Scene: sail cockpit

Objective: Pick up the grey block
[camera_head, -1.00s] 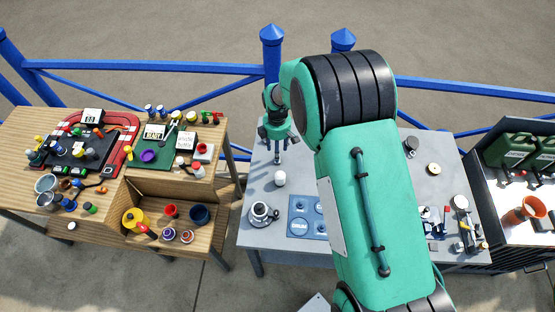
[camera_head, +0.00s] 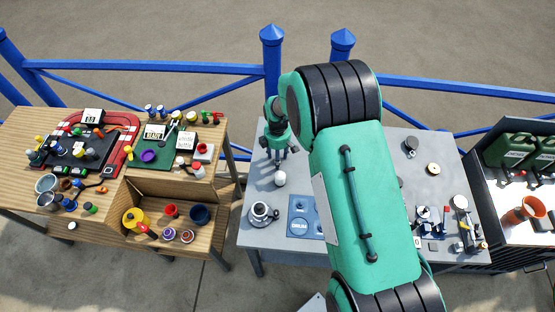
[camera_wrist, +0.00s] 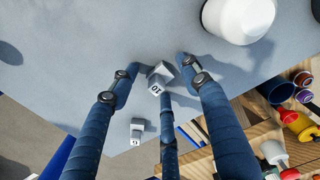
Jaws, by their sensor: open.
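A small grey block (camera_wrist: 157,82) with a dark "10" on its pale face is in the wrist view, near the tips of my gripper's blue fingers. It looks tilted in that view. My gripper (camera_head: 282,152) is open over the grey table's far left part in the head view. In the wrist view, two fingers flank the block and a third comes up from below, close to it. I cannot tell whether any finger touches it. A second small pale block (camera_wrist: 137,128) lies lower left. The grey block cannot be made out in the head view.
A white rounded object (camera_head: 280,178) stands just in front of my gripper and shows large in the wrist view (camera_wrist: 238,16). A blue panel (camera_head: 302,222) lies on the grey table (camera_head: 262,240). A wooden bench (camera_head: 200,250) with many items stands left.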

